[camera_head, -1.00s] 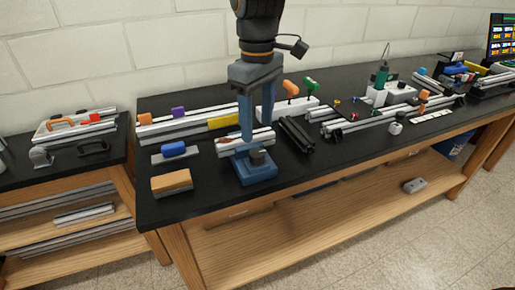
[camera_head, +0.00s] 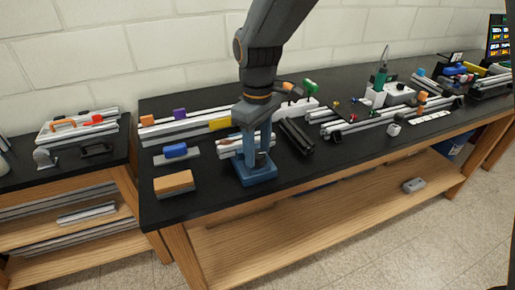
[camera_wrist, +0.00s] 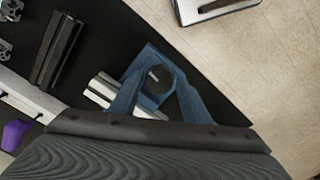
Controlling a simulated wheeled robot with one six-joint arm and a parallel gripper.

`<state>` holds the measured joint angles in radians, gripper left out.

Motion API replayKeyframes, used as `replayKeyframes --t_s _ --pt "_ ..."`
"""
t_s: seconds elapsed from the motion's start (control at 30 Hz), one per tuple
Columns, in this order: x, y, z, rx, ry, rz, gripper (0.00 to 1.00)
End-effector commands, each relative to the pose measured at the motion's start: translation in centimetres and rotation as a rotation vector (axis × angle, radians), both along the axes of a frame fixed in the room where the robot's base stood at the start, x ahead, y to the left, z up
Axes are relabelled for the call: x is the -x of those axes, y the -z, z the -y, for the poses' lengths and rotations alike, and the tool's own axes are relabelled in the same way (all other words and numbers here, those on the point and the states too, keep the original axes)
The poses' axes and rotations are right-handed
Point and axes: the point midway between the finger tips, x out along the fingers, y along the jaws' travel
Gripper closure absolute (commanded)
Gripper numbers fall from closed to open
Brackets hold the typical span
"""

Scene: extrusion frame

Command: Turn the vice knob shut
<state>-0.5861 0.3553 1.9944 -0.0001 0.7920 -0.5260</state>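The blue vice (camera_head: 258,176) stands near the front edge of the black bench and has a silver extrusion (camera_head: 232,146) by it. Its dark round knob (camera_wrist: 160,78) shows in the wrist view with a pale slot mark on top. My gripper (camera_head: 256,152) is at the vice, pointing down over the knob. In the wrist view my gripper's two blue fingers (camera_wrist: 161,90) stand apart, one on each side of the knob. I cannot tell whether they touch it. The fingers hide part of the vice.
A wooden-topped block (camera_head: 173,182) and a blue block (camera_head: 176,150) lie left of the vice. Dark extrusions (camera_head: 297,137) lie close on the right. White rails (camera_head: 190,125) lie behind. The bench front edge is just in front of the vice.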

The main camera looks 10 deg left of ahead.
Motion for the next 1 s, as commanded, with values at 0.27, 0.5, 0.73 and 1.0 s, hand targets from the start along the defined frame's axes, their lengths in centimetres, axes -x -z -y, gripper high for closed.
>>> replayKeyframes --t_s 0.27,0.5,0.73,1.0 --pt "0.01 -0.05 0.00 0.000 0.005 0.000 0.89" --pt "0.05 -0.22 -0.04 0.000 0.154 -0.001 0.89" --pt "-0.05 -0.11 -0.08 -0.001 0.216 0.001 0.89" --pt "-0.08 -0.10 -0.09 -0.001 0.215 0.002 0.53"
